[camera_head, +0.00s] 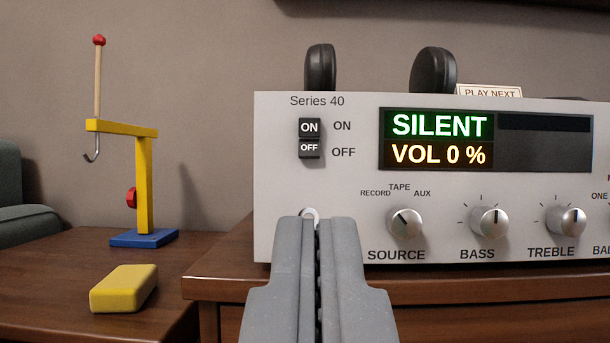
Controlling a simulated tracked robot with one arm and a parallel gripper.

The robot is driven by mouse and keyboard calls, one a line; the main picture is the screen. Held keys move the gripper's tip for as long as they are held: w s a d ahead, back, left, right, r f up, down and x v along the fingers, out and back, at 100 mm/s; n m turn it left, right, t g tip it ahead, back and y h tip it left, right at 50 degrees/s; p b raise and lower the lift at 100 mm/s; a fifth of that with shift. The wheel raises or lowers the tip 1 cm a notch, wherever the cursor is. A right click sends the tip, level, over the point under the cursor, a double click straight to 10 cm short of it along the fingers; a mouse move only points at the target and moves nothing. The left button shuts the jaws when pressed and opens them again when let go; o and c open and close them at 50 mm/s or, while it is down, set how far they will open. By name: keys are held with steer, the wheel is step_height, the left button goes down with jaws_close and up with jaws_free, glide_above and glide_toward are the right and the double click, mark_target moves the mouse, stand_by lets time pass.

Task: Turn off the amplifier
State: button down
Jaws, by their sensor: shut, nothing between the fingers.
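The amplifier (341,220) is a silver-grey box labelled Series 40, standing on a wooden cabinet. Its power switch (309,138) is a black rocker at the upper left of the front, with an ON half above an OFF half. I cannot tell for sure which half is pressed in. The display (438,139) is lit and reads SILENT in green and VOL 0 % in yellow. My gripper (317,226) is shut and empty. It shows below the switch, in front of the lower left of the amplifier. It hides part of that front and the cabinet edge.
Source (405,223), bass (489,221) and treble (567,221) knobs line the lower front. Black headphones (434,72) and a PLAY NEXT card (489,91) show above the amplifier. At left are a yellow toy crane (145,185) and a yellow block (124,289) on a lower wooden surface.

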steer(key=shift+w, duration=0.15)
glide_toward(314, 141)
steer(key=shift+s+r, duration=1)
steer(key=shift+s, duration=0.3)
steer(key=w, duration=0.2)
steer(key=w+b, duration=0.1)
steer(key=w, duration=0.1)
steer(key=w+r, duration=0.1)
steer(key=w, duration=0.1)
steer(key=shift+w, duration=0.1)
steer(key=shift+w+f+b, duration=0.1)
steer(key=shift+w+b, duration=0.4)
steer(key=shift+w, duration=0.35)
